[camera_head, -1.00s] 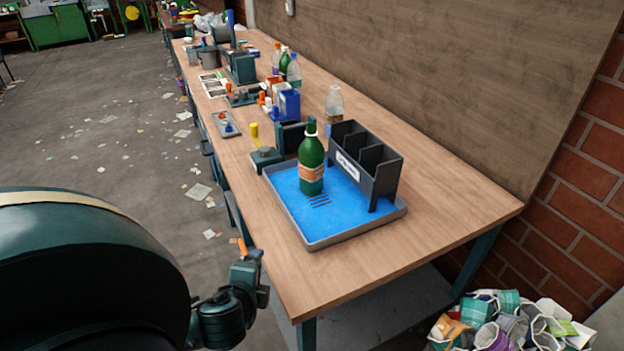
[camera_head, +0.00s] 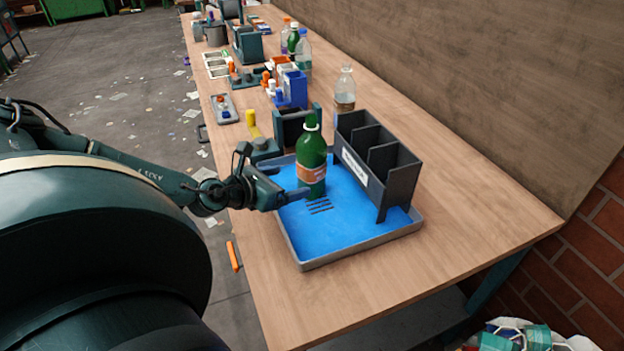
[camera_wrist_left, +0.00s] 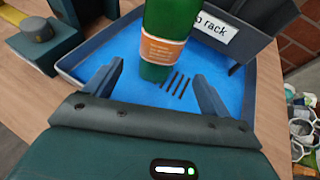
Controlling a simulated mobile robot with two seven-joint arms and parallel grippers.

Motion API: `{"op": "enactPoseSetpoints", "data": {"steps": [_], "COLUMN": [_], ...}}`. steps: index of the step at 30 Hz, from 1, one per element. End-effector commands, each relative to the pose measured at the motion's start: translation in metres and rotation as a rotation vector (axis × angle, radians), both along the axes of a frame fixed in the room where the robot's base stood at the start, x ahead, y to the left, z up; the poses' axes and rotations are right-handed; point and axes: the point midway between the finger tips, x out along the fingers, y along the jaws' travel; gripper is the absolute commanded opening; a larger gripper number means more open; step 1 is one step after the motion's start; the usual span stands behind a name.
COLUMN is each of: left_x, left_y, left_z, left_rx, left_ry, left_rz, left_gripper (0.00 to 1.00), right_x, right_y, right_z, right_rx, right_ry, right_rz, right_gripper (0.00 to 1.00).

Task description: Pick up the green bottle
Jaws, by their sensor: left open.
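The green bottle (camera_head: 312,160) with an orange label stands upright in a grey-rimmed blue tray (camera_head: 348,252), beside a dark rack. My left gripper (camera_head: 291,190) is open at the tray's left side, its fingers pointing at the bottle's lower part. In the left wrist view the bottle (camera_wrist_left: 172,25) stands beyond and between the two open fingertips of my left gripper (camera_wrist_left: 160,82). The bottle's top is cut off there. It is not held. My right gripper is not in view.
The dark divided rack (camera_head: 378,160) stands right behind the bottle, in the tray. A clear bottle (camera_head: 345,90), a yellow-handled tool (camera_head: 251,125) and blue bins (camera_head: 293,88) stand farther back. Bare wooden table (camera_head: 470,215) lies to the right.

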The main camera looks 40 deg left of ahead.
Motion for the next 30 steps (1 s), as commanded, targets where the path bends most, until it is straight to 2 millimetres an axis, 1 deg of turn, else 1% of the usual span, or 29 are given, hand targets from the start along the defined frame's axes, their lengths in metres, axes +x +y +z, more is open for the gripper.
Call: {"op": "enactPoseSetpoints", "data": {"steps": [1,5,10,18,25,27,30], "left_x": [0.007,0.02,0.032,0.039,0.052,0.056,0.062], "left_y": [-0.001,-0.002,-0.003,-0.004,-0.005,-0.003,-0.004], "left_z": [-0.009,-0.014,-0.017,-0.016,-0.022,-0.02,-0.023], "left_rx": [-0.002,-0.003,-0.003,-0.005,-0.01,-0.008,-0.009], "left_ry": [-0.006,-0.006,-0.005,-0.005,-0.009,-0.007,-0.007], "left_rz": [0.001,0.0,0.0,0.0,-0.001,0.002,0.003], "left_gripper": [0.82,0.82,0.82,0.82,0.82,0.82,0.82], "right_x": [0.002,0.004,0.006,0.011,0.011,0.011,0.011], "right_y": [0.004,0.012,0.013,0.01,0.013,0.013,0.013], "right_z": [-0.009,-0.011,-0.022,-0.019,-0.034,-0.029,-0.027], "right_rx": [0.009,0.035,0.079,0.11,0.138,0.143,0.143], "right_ry": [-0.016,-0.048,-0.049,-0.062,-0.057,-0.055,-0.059], "right_rz": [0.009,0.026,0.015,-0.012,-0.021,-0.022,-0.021], "right_gripper": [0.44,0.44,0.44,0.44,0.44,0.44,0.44]}}
